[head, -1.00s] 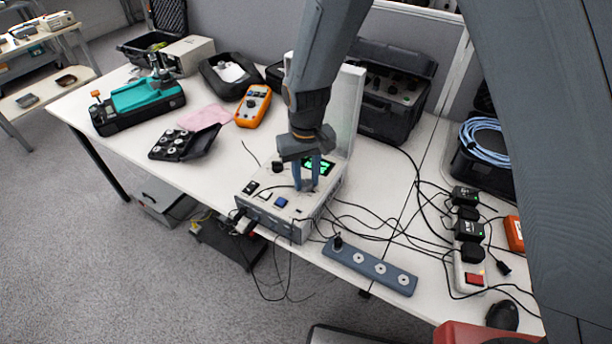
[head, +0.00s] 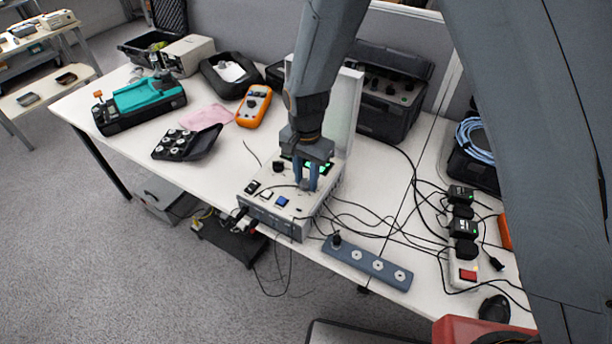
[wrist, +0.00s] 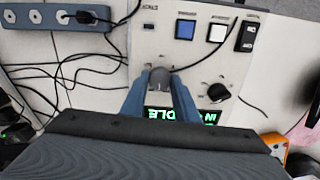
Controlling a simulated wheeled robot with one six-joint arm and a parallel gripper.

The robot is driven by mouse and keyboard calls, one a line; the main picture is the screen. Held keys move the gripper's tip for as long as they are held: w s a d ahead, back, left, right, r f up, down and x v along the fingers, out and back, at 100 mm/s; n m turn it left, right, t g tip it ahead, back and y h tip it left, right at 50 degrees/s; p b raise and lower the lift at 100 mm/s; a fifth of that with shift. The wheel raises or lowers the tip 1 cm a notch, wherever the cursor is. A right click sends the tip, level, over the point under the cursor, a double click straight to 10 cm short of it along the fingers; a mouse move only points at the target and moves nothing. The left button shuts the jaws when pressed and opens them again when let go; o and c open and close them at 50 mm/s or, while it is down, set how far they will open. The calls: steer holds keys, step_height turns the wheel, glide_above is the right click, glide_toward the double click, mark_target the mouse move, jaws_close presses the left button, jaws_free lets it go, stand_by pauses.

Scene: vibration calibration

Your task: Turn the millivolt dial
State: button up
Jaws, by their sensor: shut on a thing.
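The calibration unit (head: 270,222) is a light grey box on the bench with an open lid behind it. My gripper (head: 308,184) points down at its top panel. In the wrist view, the blue fingers of my gripper (wrist: 160,88) are shut around a grey dial (wrist: 159,76). I cannot read its label, so whether it is the millivolt dial is unclear. The green-lit display (wrist: 181,115) is partly hidden by my gripper. A black knob (wrist: 218,92) sits apart from the fingers; it also shows in the head view (head: 278,167).
The panel has a blue button (wrist: 185,29), a white button (wrist: 217,33) and a black rocker switch (wrist: 247,36). A grey socket strip (head: 367,262) and loose cables lie at the right. An orange multimeter (head: 254,105) and a case (head: 392,95) stand behind.

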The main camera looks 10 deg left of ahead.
mark_target(307, 182)
steer(key=m+p, duration=0.1)
steer(key=m, duration=0.5)
steer(key=shift+m, duration=0.4)
stand_by(0.3)
steer(key=o, duration=1.1)
steer(key=shift+c, duration=0.2)
steer(key=shift+r+b, duration=1)
steer(key=shift+r, duration=2.9)
